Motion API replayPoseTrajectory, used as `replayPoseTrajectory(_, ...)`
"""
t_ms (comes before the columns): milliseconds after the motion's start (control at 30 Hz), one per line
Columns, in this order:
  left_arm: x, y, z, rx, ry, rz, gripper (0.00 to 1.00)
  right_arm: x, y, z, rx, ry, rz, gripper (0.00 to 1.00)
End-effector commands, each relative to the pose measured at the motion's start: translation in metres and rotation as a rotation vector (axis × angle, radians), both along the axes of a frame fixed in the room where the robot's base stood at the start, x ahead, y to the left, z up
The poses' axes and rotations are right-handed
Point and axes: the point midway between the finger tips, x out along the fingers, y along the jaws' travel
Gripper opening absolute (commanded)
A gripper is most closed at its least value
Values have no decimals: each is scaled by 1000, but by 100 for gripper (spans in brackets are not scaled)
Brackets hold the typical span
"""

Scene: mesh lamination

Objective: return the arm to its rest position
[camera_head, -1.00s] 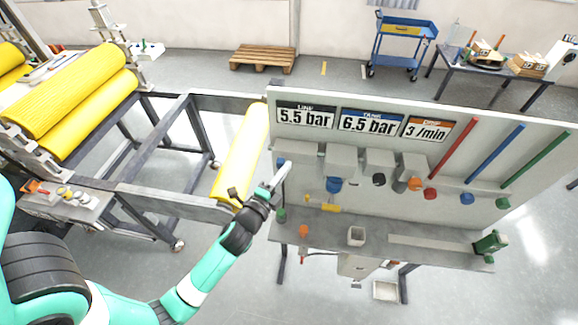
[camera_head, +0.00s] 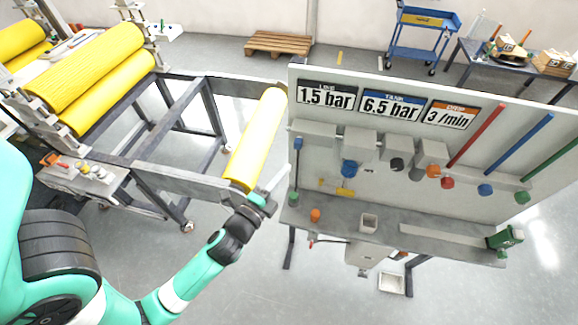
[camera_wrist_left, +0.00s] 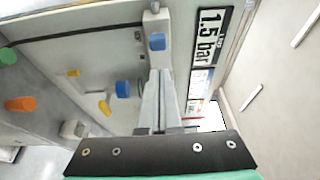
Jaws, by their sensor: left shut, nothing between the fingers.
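My left gripper (camera_head: 277,181) is shut and empty. It is at the left edge of the white panel board (camera_head: 470,125), in front of the yellow roller (camera_head: 255,140) in the head view. In the left wrist view its closed fingers (camera_wrist_left: 160,95) point toward a blue knob (camera_wrist_left: 157,41) on a grey block. That blue knob also shows at the board's left edge in the head view (camera_head: 298,143). My left arm comes in from the lower left, green with black joints. My right gripper is not in view.
The board carries signs reading 1.5 bar (camera_head: 326,95), 6.5 bar and 3 /min, plus several coloured knobs and pipes. A grey shelf (camera_head: 335,221) juts out below. A roller machine (camera_head: 95,75) stands at left. Open floor lies in front.

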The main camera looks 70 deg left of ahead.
Motion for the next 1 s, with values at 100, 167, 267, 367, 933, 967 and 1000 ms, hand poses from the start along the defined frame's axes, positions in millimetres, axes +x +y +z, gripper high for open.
replayPoseTrajectory(100,-4,-4,0,0,-1,-2,0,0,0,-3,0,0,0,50)
replayPoseTrajectory(167,-4,-4,0,0,-3,-2,0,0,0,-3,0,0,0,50)
replayPoseTrajectory(267,-4,-4,1,0,-3,-3,0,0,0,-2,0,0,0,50)
replayPoseTrajectory(367,-4,-4,1,0,-3,-3,0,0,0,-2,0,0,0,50)
replayPoseTrajectory(933,40,-21,82,43,-138,-78,0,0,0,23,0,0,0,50)
replayPoseTrajectory(967,49,-25,104,55,-179,-94,0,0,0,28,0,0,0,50)
replayPoseTrajectory(1000,62,-32,136,64,-241,-118,0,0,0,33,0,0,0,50)
